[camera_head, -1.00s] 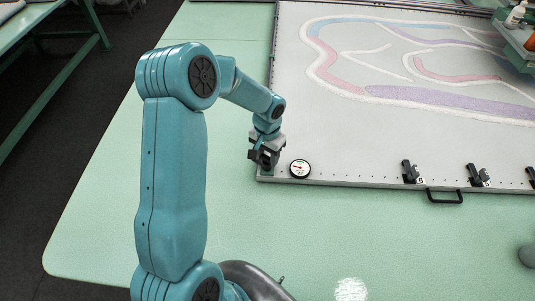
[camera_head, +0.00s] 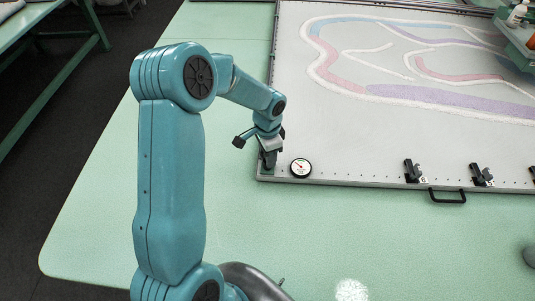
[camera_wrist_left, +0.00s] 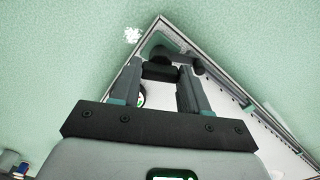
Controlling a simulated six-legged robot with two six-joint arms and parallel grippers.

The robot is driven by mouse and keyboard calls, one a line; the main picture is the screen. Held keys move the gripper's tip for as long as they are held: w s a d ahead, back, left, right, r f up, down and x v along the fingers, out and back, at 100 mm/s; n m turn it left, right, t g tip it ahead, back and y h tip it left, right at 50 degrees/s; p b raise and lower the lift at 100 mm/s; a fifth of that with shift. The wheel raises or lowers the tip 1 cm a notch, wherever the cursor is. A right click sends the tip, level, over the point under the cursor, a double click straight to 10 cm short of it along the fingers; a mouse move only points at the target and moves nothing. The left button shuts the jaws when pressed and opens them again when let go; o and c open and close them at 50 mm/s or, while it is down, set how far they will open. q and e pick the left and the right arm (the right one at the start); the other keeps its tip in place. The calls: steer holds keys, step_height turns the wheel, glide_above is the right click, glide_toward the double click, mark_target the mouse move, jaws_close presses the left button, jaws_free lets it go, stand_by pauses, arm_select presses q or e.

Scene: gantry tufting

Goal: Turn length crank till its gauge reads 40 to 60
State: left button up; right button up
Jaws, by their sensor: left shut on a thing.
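The length crank is at the near left corner of the framed cloth; its dark handle (camera_wrist_left: 160,71) shows between my finger ends in the left wrist view. My left gripper (camera_head: 268,164) is shut on this handle and hides most of the crank in the head view. The gauge (camera_head: 301,168), a round white dial with a black rim, sits just right of the gripper. A red needle and a green patch show on it, but the figures are too small to read. In the left wrist view a finger partly hides the gauge (camera_wrist_left: 141,99). My right gripper is out of view.
The tufting frame (camera_head: 345,183) lies on a pale green table (camera_head: 110,235). Black clamps (camera_head: 413,171) and a black handle (camera_head: 447,196) line its near edge. A green tray (camera_head: 515,40) with bottles stands at the upper right. The table's near left part is clear.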

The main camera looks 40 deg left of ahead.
arm_select(q)
steer(key=m, duration=0.3)
steer(key=shift+w+r+m, duration=0.1)
steer(key=shift+m, duration=0.3)
steer(key=m, duration=0.3)
steer(key=shift+m, duration=0.3)
steer(key=m, duration=0.4)
steer(key=shift+p, duration=0.35)
steer(key=shift+m+p, duration=0.35)
steer(key=shift+m, duration=1.65)
steer(key=o, duration=1.1)
steer(key=shift+c, duration=0.2)
